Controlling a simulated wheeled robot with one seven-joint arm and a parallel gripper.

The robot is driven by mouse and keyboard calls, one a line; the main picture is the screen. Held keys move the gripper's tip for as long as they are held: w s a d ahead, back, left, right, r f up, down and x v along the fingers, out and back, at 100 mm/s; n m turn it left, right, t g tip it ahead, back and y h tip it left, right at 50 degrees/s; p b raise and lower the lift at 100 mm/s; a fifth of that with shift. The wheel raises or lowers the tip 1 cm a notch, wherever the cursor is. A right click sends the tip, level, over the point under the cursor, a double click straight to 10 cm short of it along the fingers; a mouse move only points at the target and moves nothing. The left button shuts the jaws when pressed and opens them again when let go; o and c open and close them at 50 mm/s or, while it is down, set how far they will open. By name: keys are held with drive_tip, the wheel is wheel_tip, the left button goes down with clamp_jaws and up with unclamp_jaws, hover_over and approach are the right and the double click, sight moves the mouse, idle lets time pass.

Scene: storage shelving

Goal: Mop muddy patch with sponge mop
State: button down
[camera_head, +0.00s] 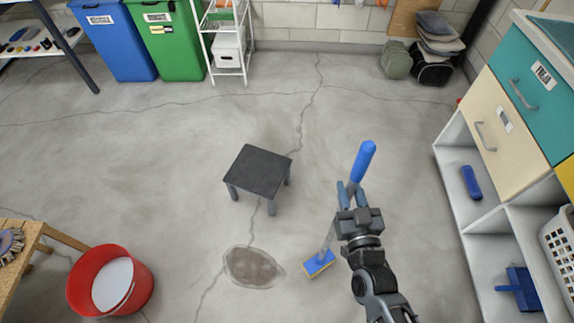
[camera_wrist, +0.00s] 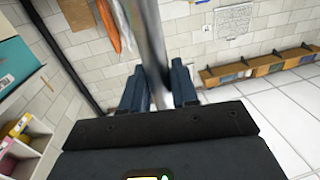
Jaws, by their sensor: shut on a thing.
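The sponge mop has a blue grip (camera_head: 363,161) at the top of a grey pole and a blue and yellow sponge head (camera_head: 319,263) low over the floor. I cannot tell whether the head touches the floor. My gripper (camera_head: 348,194) is shut on the pole just below the blue grip. The wrist view shows the grey pole (camera_wrist: 148,45) between my two fingers (camera_wrist: 158,88). The muddy patch (camera_head: 253,267) is a brown, wet-looking oval on the concrete floor, to the left of the mop head and apart from it.
A small black stool (camera_head: 258,170) stands behind the patch. A red bucket (camera_head: 78,291) with pale contents is at the lower left, beside a wooden bench (camera_head: 38,238). A drawer and shelf unit (camera_head: 450,185) lines the right. Open floor lies between.

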drive_tip(key=w+a+r+n+g+y+p, duration=0.1)
drive_tip(key=a+r+n+y, duration=0.15)
drive_tip(key=a, duration=0.55)
drive_tip(key=w+a+r+n+y+p, duration=0.1)
drive_tip(key=a+r+y, duration=0.15)
drive_tip(key=a, duration=0.45)
drive_tip(key=shift+m, duration=0.25)
drive_tip(key=f+b, duration=0.1)
drive_tip(key=b, duration=0.1)
drive_tip(key=f+b, duration=0.3)
drive_tip(key=f, duration=0.1)
drive_tip(key=shift+a+f+b, duration=0.1)
drive_tip(key=shift+a+b, duration=0.2)
drive_tip(key=shift+b, duration=0.1)
